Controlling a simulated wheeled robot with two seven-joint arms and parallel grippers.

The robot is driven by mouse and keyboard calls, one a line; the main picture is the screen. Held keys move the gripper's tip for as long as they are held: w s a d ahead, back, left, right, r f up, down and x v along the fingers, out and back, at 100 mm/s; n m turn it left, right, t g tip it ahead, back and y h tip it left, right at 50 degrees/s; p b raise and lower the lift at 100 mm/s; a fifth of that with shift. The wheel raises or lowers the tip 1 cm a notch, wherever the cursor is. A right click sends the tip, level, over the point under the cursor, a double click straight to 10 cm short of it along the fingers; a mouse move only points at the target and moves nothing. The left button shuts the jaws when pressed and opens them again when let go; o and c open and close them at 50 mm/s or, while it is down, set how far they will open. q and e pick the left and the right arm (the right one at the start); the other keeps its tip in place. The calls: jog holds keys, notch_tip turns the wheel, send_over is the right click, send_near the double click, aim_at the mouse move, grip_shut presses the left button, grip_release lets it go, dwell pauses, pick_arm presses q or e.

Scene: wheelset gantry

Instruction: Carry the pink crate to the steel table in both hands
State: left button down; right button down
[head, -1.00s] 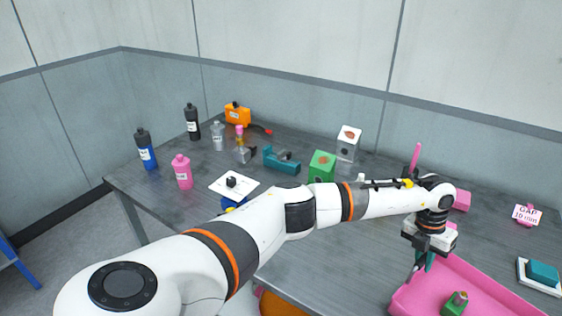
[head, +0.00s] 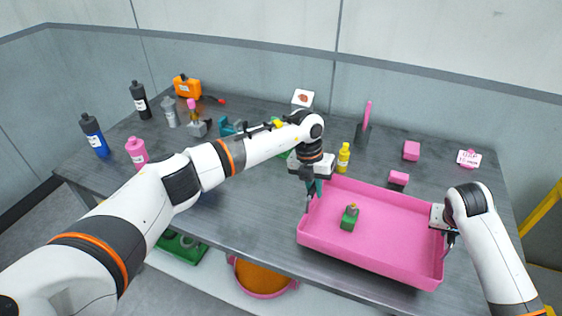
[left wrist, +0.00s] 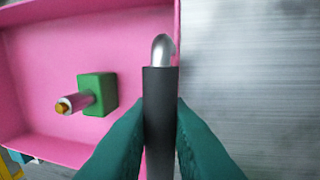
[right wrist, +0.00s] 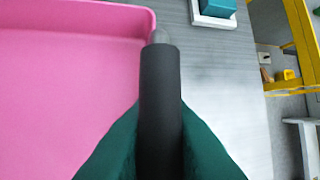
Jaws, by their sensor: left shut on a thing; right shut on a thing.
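The pink crate (head: 375,265) is a shallow open tray at the front right of the steel table (head: 255,235) in the head view. My left gripper (head: 312,200) is shut on a dark handle at its left end, and the handle fills the middle of the left wrist view (left wrist: 160,115). My right gripper (head: 449,243) is shut on the matching handle at its right end, also seen in the right wrist view (right wrist: 160,100). A green block with a small cylinder (head: 349,218) sits inside the crate. I cannot tell whether the crate touches the table.
A yellow bottle (head: 343,158), a pink block (head: 398,178) and another pink block (head: 411,150) stand just behind the crate. Several bottles, including a pink one (head: 137,152), stand at the left. Bare tabletop lies left of the crate.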

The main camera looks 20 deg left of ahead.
aim_at(311, 213)
pick_arm(q)
jog(key=shift+d+f, duration=0.1)
pick_arm(e)
jog(key=shift+a+f, duration=0.1)
jog(key=shift+f, duration=0.05)
